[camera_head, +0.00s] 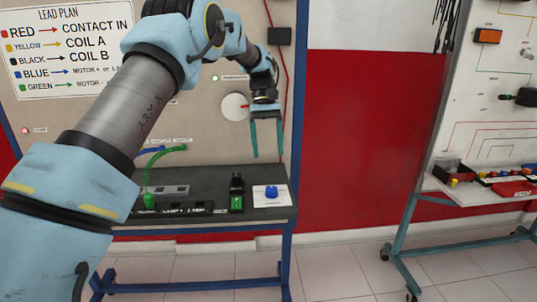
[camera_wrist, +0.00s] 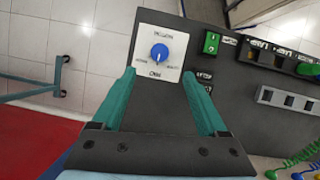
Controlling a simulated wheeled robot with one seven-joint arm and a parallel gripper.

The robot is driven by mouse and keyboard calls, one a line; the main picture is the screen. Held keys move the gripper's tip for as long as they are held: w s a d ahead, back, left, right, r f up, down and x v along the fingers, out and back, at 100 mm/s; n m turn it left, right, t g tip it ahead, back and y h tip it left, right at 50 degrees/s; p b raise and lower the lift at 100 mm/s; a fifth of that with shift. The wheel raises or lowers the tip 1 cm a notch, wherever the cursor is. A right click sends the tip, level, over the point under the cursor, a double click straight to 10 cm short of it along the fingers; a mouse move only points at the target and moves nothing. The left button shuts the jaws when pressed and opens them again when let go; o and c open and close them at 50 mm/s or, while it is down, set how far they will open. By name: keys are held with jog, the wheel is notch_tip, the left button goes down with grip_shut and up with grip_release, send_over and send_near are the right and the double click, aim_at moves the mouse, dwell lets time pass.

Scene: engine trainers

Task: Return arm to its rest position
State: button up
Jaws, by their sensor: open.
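My gripper (camera_head: 267,138) is open and empty, pointing down above the right part of the trainer's dark bench (camera_head: 220,205). In the wrist view its two green fingers (camera_wrist: 166,100) stand apart, with a blue knob (camera_wrist: 160,53) on a white plate (camera_wrist: 143,42) beyond them. In the head view the knob (camera_head: 271,192) is below my gripper, with a clear gap between them. My arm reaches in from the left and hides part of the trainer's board (camera_head: 215,115).
A green switch (camera_head: 237,192) stands left of the knob. Green (camera_head: 165,158) and blue leads hang at the board. A lead plan sign (camera_head: 62,45) is at upper left. A second trainer bench (camera_head: 475,196) stands at right, with open floor (camera_head: 350,272) between.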

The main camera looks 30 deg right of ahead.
dwell(0.3)
jog(key=w+a+n+t+h, duration=0.1)
jog(key=w+a+t+h, duration=0.2)
jog(key=a, duration=1.8)
jog(key=s+a+f+t, duration=0.1)
jog(key=s+a, duration=0.3)
jog(key=a, duration=0.3)
jog(key=s+a+f+t+y, duration=0.1)
jog(key=s+a, duration=0.3)
jog(key=a, duration=0.3)
jog(key=s+a+n+t, duration=0.1)
jog(key=s+a, duration=0.3)
jog(key=a, duration=0.4)
jog(key=shift+s+f, duration=0.2)
jog(key=shift+f, duration=0.2)
